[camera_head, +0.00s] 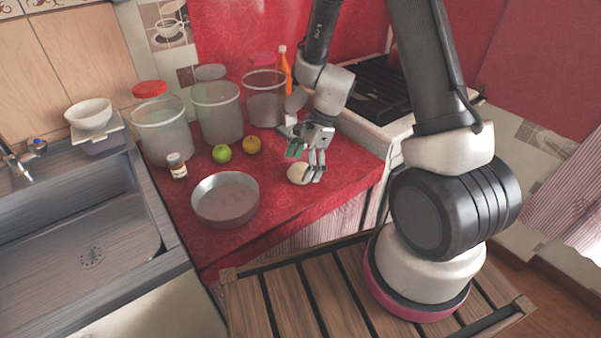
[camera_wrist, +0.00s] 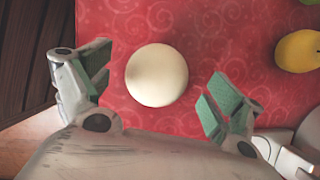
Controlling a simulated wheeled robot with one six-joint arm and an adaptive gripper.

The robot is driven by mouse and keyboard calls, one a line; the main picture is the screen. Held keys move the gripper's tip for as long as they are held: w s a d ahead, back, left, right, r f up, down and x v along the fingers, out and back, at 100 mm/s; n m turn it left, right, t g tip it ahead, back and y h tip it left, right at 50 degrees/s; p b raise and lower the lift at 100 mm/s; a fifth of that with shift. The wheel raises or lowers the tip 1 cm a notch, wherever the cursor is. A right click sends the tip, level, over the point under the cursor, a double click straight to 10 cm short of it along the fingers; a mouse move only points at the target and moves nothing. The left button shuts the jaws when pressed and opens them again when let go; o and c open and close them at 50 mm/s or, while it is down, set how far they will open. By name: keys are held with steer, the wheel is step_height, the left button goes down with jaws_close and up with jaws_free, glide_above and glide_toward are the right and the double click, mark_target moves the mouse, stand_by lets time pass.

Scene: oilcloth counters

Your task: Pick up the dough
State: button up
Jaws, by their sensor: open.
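The dough (camera_head: 298,173) is a pale, round ball on the red oilcloth counter (camera_head: 265,203), near its front right part. In the wrist view the dough (camera_wrist: 156,75) lies on the red cloth, ahead of and between the two fingers. My gripper (camera_head: 308,160) is open and sits just above and beside the dough, with one finger overlapping it in the head view. In the wrist view my gripper (camera_wrist: 155,98) shows its green finger pads spread apart on either side, with nothing between them held. I cannot tell whether a finger touches the dough.
A round metal pan (camera_head: 225,222) stands left of the dough. A green apple (camera_head: 222,153) and a yellow fruit (camera_head: 252,145) lie behind. Several clear canisters, a small jar (camera_head: 176,165) and an orange bottle (camera_head: 284,66) stand farther back. A sink (camera_head: 85,235) is at left, a stove (camera_head: 375,95) at right.

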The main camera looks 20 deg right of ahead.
steer(key=shift+a+f, duration=0.25)
steer(key=shift+f, duration=0.4)
steer(key=c, duration=1.2)
steer(key=shift+o, duration=0.2)
